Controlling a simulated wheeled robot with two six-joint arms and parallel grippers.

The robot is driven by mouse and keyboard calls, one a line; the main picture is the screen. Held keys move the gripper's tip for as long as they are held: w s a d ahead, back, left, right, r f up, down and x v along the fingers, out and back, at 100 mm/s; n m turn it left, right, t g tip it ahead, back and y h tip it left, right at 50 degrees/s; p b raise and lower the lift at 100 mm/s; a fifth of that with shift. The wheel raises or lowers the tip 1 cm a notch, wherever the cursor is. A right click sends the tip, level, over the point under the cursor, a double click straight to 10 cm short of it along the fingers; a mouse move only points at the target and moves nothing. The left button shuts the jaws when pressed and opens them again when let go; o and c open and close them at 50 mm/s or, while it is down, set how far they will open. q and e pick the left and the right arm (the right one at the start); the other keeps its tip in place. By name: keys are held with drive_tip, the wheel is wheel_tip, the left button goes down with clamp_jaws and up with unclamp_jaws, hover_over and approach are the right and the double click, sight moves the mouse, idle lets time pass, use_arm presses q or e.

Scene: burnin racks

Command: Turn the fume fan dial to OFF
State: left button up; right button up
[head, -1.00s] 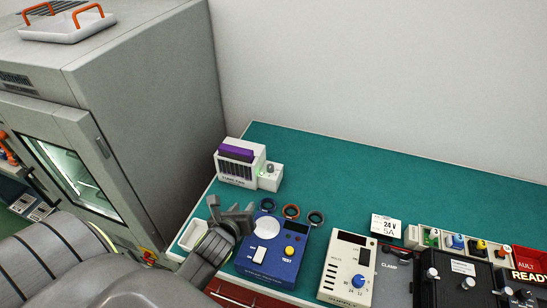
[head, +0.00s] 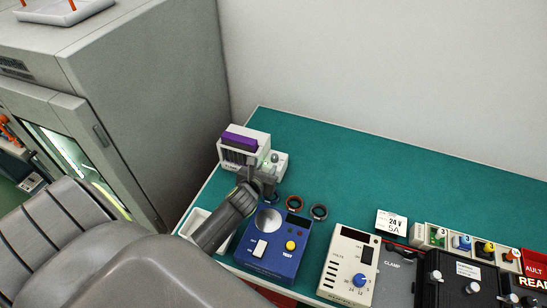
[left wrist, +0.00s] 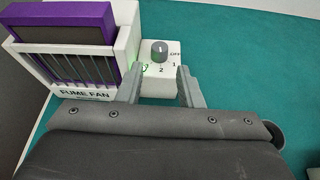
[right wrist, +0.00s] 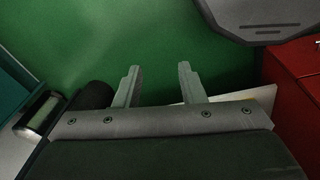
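The white fume fan (head: 237,150) with its purple filter stands at the back left of the green bench. Its grey dial (left wrist: 160,50) sits on a small white box (left wrist: 158,83) at the fan's right, marked OFF, 1 and 2. A small green light shows at the dial's lower left. The dial also shows in the head view (head: 274,157). My left gripper (left wrist: 158,72) is open, with its fingers at either side of the box just short of the dial, apart from it. My right gripper (right wrist: 158,68) is open and empty over green floor, away from the bench.
A blue tester (head: 272,247) with a yellow button, several rings (head: 294,203) and a white tray (head: 197,222) lie near my left arm. A cream voltage unit (head: 347,265) stands further right. A large grey oven cabinet (head: 150,100) stands at the left. The bench's back is clear.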

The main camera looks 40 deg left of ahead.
sight(274, 157)
use_arm(q)
drive_tip(key=x, duration=0.6)
drive_tip(key=shift+w+a, duration=0.1)
drive_tip(key=shift+w, duration=0.3)
drive_tip(key=shift+w+a+f, duration=0.1)
drive_tip(key=shift+w+f, duration=0.15)
drive_tip(key=shift+w, duration=0.15)
drive_tip(key=shift+w+f, duration=0.1)
drive_tip(key=shift+w, duration=0.15)
use_arm(e)
drive_tip(key=shift+a+r, duration=0.2)
drive_tip(key=shift+a, duration=0.1)
drive_tip(key=shift+d, duration=0.1)
use_arm(q)
drive_tip(key=c, duration=0.7)
use_arm(e)
drive_tip(key=shift+f, duration=0.15)
